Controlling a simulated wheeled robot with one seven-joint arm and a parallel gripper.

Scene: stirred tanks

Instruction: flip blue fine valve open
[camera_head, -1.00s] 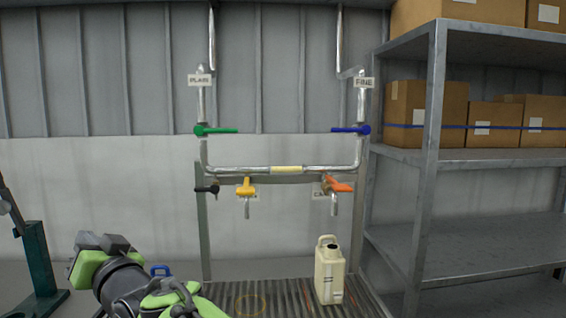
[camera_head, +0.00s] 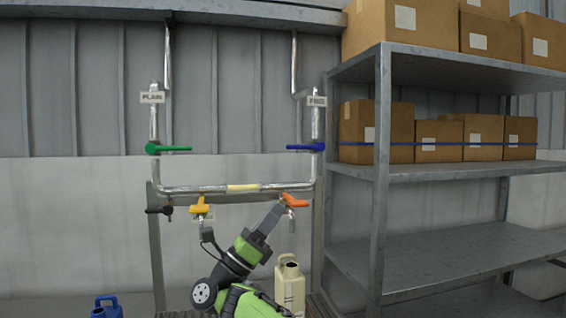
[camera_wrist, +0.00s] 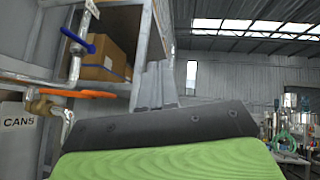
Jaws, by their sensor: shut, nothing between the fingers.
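The blue valve handle (camera_head: 306,147) sits on the right vertical pipe under the FINE label (camera_head: 316,101). It lies level, pointing left across the pipe. It also shows at the upper left of the wrist view (camera_wrist: 78,40). My gripper (camera_head: 277,211) is raised beside the orange handle, below and left of the blue handle and clear of it. In the wrist view my fingers (camera_wrist: 155,85) are together and empty, right of the blue handle. Whether they touch the orange handle cannot be told from the head view; the wrist view shows a gap.
The orange handle (camera_head: 296,200) lies below the blue one. A green handle (camera_head: 167,149) is on the left pipe, with yellow (camera_head: 200,207) and black (camera_head: 160,210) taps below. A cream can (camera_head: 290,287) stands underneath. A metal shelf (camera_head: 381,180) with boxes stands close on the right.

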